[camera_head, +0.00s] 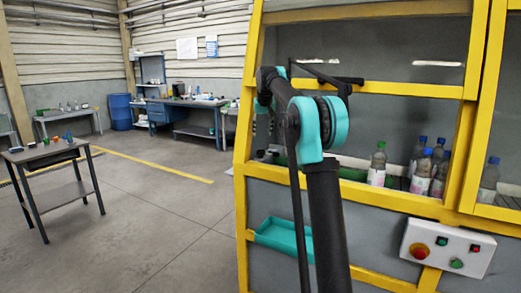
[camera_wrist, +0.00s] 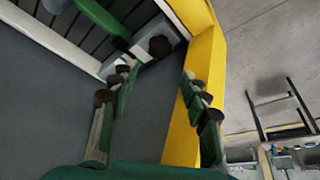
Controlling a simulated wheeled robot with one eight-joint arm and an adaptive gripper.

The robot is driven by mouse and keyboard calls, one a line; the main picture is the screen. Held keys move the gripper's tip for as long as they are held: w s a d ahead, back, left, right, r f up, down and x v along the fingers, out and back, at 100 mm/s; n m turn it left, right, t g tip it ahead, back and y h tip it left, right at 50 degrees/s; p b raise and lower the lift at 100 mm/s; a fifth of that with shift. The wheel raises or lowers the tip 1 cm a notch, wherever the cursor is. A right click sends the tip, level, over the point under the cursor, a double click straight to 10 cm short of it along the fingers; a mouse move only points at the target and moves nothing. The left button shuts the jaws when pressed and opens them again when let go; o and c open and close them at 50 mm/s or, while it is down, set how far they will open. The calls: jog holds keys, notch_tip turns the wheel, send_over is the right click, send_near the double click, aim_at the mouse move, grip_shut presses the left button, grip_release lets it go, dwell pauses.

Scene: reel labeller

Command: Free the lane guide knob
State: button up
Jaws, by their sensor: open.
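In the wrist view a dark round knob (camera_wrist: 159,46) sits on a grey block at the end of the conveyor, beside the yellow frame. A green guide bar (camera_wrist: 100,15) runs over the dark conveyor slats and ends near the knob. My gripper (camera_wrist: 158,76) is open and empty, its two green fingers pointing towards the knob. The knob lies beyond the fingertips, between their lines; the left fingertip appears close to the block. I cannot tell whether it touches. In the head view my arm reaches into the machine opening and hides the knob and gripper.
The yellow machine frame (camera_wrist: 196,108) passes close behind the right finger. Several bottles (camera_head: 377,168) stand on the conveyor at the right. A control box (camera_head: 447,248) and a teal tray (camera_head: 284,238) are on the machine's front.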

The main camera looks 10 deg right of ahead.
aim_at(261, 151)
jog(key=x, duration=1.1)
jog(key=shift+d, duration=0.1)
jog(key=c, duration=0.9)
